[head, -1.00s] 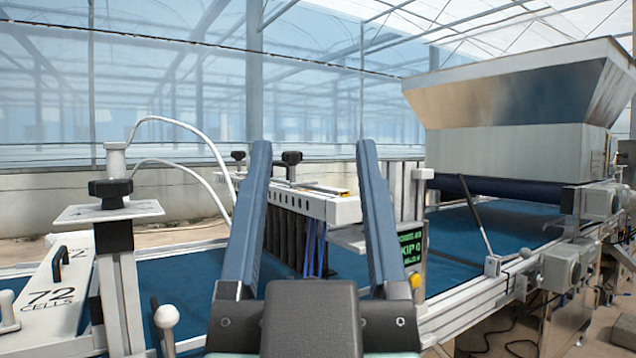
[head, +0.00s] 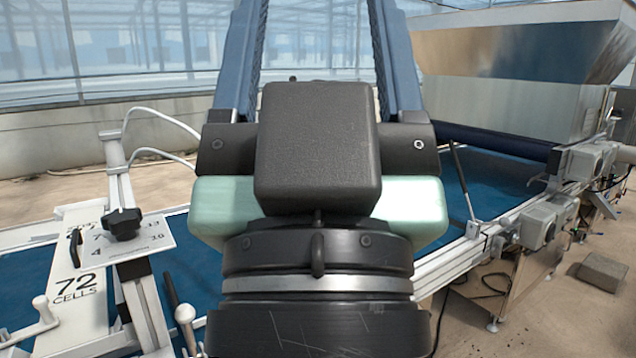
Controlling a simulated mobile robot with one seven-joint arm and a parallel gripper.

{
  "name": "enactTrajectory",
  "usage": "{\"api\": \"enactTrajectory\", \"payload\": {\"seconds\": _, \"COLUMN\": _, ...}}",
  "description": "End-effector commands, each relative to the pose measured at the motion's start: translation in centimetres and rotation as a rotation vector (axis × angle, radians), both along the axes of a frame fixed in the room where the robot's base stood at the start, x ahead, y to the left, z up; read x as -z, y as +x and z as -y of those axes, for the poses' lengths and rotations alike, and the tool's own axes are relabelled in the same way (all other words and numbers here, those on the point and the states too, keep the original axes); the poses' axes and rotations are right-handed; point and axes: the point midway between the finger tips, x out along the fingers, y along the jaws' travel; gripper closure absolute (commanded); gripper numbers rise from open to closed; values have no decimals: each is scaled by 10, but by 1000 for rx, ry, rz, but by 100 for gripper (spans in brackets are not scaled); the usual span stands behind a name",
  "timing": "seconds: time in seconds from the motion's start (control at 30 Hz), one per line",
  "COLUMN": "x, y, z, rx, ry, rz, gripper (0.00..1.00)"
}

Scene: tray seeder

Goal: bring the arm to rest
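My gripper (head: 318,40) stands large in the middle of the head view, pointing up and away. Its two blue fingers are spread wide apart, with nothing seen between them but the pale wall and glazing behind. The fingertips are cut off by the top edge of the picture. Its dark palm block and pale green body hide the middle of the tray seeder, including the part with the display.
The seeder's blue belt (head: 500,185) runs behind my gripper, with a white side rail. A metal hopper (head: 520,70) stands at the right. At the left are a "72 CELLS" plate (head: 78,285), a black knob (head: 122,223) and white-knobbed levers. A block (head: 604,271) lies on the floor.

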Motion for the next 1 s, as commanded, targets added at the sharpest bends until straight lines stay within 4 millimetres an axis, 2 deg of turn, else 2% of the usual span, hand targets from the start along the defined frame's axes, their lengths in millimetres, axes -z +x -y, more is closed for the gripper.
{"api": "enactTrajectory", "payload": {"seconds": 0.03, "x": -32, "y": 0, "z": 0, "rx": 0, "ry": 0, "rz": 0, "gripper": 31}}
{"api": "enactTrajectory", "payload": {"seconds": 0.5, "x": -174, "y": 0, "z": 0, "rx": -1, "ry": 0, "rz": 0, "gripper": 31}}
{"api": "enactTrajectory", "payload": {"seconds": 0.6, "x": -199, "y": 0, "z": -1, "rx": -1, "ry": 0, "rz": 0, "gripper": 31}}
{"api": "enactTrajectory", "payload": {"seconds": 0.73, "x": -215, "y": 0, "z": -1, "rx": -2, "ry": -1, "rz": 0, "gripper": 31}}
{"api": "enactTrajectory", "payload": {"seconds": 1.0, "x": -212, "y": 0, "z": -1, "rx": -2, "ry": -1, "rz": -1, "gripper": 31}}
